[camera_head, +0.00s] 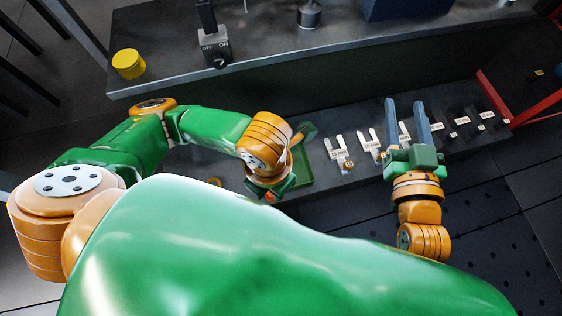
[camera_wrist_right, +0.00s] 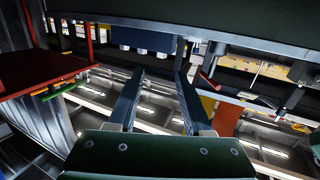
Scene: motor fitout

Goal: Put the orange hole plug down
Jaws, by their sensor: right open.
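My right gripper (camera_head: 406,104) is open, its two blue-grey fingers apart above the lower shelf. In the right wrist view its fingers (camera_wrist_right: 160,76) have nothing between them. No orange hole plug can be made out for certain in either view.
The dark lower shelf (camera_head: 330,184) carries several white forked holders (camera_head: 337,147) with labels. The upper bench (camera_head: 165,75) holds a yellow round part (camera_head: 128,64) and an OFF/ON switch box (camera_head: 215,48). A red frame (camera_head: 494,98) bounds the shelf at right.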

